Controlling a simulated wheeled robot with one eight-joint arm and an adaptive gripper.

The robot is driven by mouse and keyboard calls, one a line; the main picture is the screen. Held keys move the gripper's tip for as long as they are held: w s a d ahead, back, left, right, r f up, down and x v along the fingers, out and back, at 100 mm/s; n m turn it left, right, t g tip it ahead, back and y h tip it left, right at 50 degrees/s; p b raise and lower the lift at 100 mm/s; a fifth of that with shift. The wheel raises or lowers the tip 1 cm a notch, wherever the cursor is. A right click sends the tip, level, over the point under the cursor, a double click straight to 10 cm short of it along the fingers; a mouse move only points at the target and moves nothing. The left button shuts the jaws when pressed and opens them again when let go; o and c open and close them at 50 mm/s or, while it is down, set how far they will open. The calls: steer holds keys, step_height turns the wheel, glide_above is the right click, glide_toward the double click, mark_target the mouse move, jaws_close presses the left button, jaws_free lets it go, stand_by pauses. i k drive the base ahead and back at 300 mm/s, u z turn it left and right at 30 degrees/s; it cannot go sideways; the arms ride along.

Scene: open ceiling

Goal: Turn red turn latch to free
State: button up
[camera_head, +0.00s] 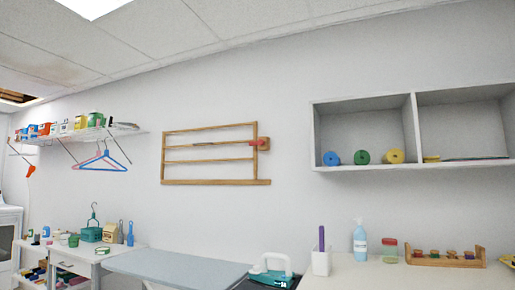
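A small red piece (256,142), which looks like the red turn latch, sits at the upper right of a wooden wall rack (163,160). It lies roughly level, beside a small wooden block (266,144) at the rack's right upright. It is too small to tell how it engages the rack. The rack has several horizontal bars and is fixed to the white wall. My gripper is not in view.
Below the rack are an ironing board (180,268) and a teal-and-white iron (270,272). A white wall shelf (412,130) with coloured rolls hangs to the right, above a counter (390,278) holding bottles. The wall around the rack is clear.

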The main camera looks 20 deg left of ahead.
mark_target(261, 143)
steer(key=u, duration=0.85)
steer(key=i, duration=0.35)
steer(key=u, duration=0.9)
